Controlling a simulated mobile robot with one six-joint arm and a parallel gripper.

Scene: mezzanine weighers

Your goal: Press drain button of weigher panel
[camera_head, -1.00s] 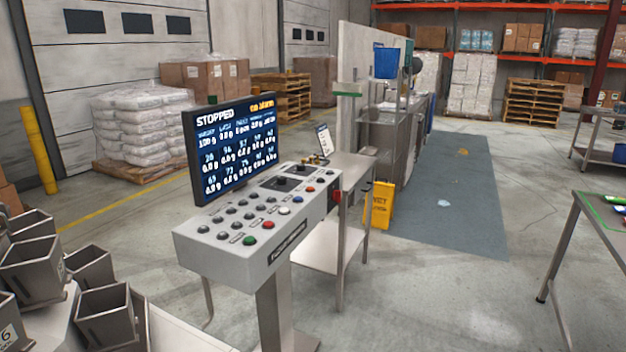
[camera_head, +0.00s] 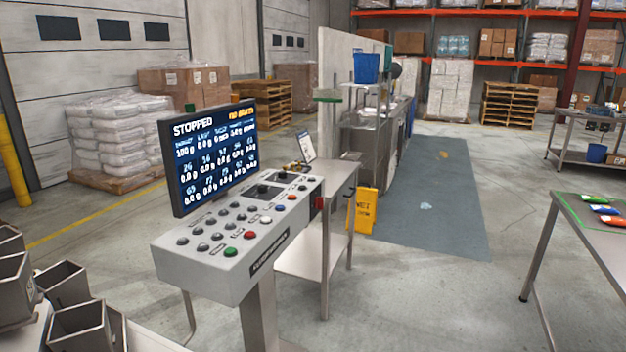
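The weigher panel (camera_head: 212,266) is a grey console on a post, left of the picture's middle. Its sloped top carries several grey buttons, a green button (camera_head: 230,252), red buttons (camera_head: 249,234), a white button (camera_head: 266,220) and a blue button (camera_head: 279,209). The labels are too small to read, so I cannot tell which is the drain button. The screen (camera_head: 215,158) behind the buttons reads "STOPPED" and "no alarm". My gripper is not in view.
A steel table (camera_head: 305,255) stands right behind the panel. Grey metal buckets (camera_head: 75,320) are at the lower left. A yellow wet-floor sign (camera_head: 363,210) stands beyond the table. Another table (camera_head: 590,235) is at the right. The floor between is clear.

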